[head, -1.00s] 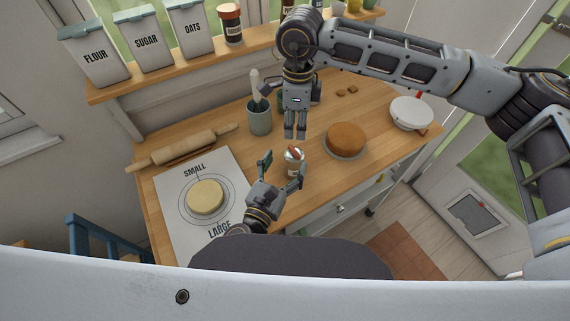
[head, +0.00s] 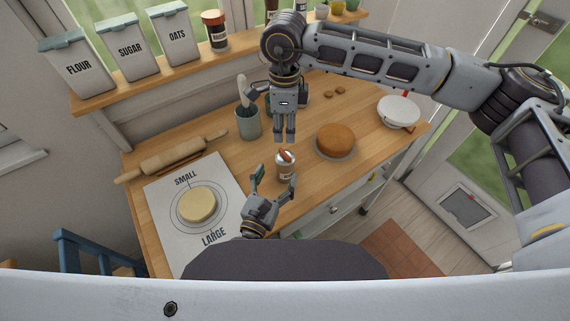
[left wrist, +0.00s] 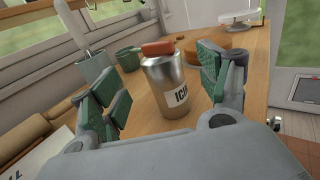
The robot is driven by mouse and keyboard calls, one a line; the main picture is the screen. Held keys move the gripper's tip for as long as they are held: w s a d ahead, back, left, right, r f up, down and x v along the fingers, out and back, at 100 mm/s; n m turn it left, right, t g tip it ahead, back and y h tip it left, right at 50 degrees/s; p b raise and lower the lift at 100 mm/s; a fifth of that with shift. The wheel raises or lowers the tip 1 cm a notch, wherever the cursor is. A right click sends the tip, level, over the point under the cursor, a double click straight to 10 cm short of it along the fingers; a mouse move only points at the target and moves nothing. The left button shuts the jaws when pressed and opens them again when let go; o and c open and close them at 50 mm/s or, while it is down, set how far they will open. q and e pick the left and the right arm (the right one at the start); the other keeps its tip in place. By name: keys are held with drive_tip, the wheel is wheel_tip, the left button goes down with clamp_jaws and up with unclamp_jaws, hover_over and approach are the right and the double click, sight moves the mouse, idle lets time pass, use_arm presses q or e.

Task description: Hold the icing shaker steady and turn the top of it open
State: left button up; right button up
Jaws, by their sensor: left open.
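The icing shaker (head: 286,169) stands upright on the wooden worktop, a silver can with an orange-red bar across its top. In the left wrist view the shaker (left wrist: 172,88) has a label reading "ICI", partly cut off from sight. My left gripper (head: 275,180) is open, on the near side of the shaker, with a finger toward each side. The left fingers do not appear to touch it. My right gripper (head: 285,136) points down just above and behind the shaker's top. Its two fingers are close together, and their gap is hard to judge.
A cake (head: 335,139) sits right of the shaker. A utensil pot (head: 247,122) stands behind left. A printed mat (head: 226,184) with a pale round (head: 197,201) and a rolling pin (head: 175,157) lie left.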

sight(282, 172)
use_arm(q)
drive_tip(key=shift+f, duration=1.8)
drive_tip(key=shift+x, duration=3.75)
